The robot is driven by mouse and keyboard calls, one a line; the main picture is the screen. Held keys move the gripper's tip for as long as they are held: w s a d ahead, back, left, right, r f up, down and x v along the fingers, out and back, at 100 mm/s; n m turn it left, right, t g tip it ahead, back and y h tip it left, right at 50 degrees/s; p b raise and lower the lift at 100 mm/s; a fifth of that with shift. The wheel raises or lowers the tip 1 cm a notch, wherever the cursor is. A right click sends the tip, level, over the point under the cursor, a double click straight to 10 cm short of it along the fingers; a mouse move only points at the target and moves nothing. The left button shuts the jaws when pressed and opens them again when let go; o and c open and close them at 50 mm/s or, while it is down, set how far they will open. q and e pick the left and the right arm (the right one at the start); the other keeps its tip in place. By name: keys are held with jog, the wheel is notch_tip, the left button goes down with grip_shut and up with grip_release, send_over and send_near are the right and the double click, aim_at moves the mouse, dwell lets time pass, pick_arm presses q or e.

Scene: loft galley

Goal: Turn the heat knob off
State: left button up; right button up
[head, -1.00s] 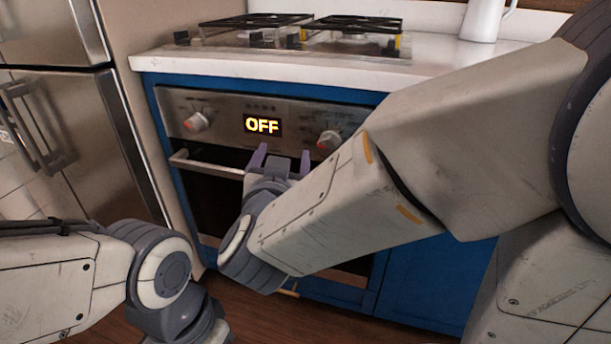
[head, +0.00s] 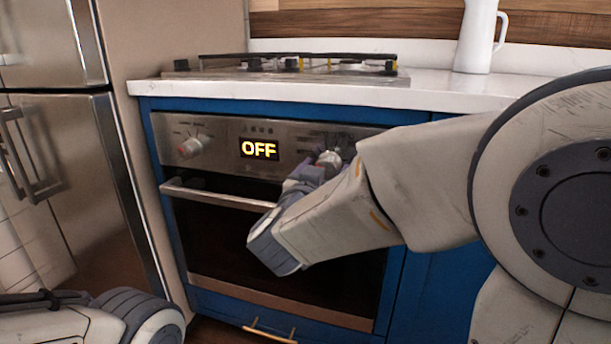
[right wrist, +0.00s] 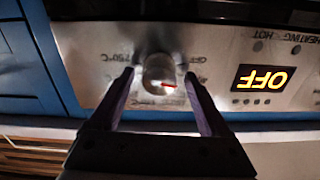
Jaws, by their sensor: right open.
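The right-hand oven knob (head: 330,158), with temperature marks around it, is partly hidden by my right gripper (head: 322,166) in the head view. In the right wrist view, which is upside down, the pale round knob (right wrist: 158,74) sits between the two open fingers of my right gripper (right wrist: 159,78). The fingers are on either side of it; I cannot tell whether they touch. A red line on the knob points to the right in that view. The display (head: 259,149) reads OFF. My left gripper is out of view; only part of its arm shows at lower left.
A second knob (head: 194,145) is on the left of the panel. The oven handle (head: 218,194) runs below the panel. A worktop (head: 440,92) with a hob (head: 290,66) and white jug (head: 477,40) is above. A steel fridge (head: 75,150) stands at left.

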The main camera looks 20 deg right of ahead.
jog(key=shift+w+d, duration=0.25)
jog(key=shift+w, duration=0.1)
jog(key=shift+a, duration=0.1)
grip_shut()
jog(key=shift+r+n+p, duration=0.2)
jog(key=shift+n+p, duration=0.1)
jog(key=shift+p, duration=0.35)
jog(key=n+p, duration=0.4)
jog(key=p, duration=0.3)
jog(key=shift+p, duration=0.35)
jog(key=shift+f+n+p, duration=0.15)
jog(key=shift+n+p, duration=0.65)
grip_release()
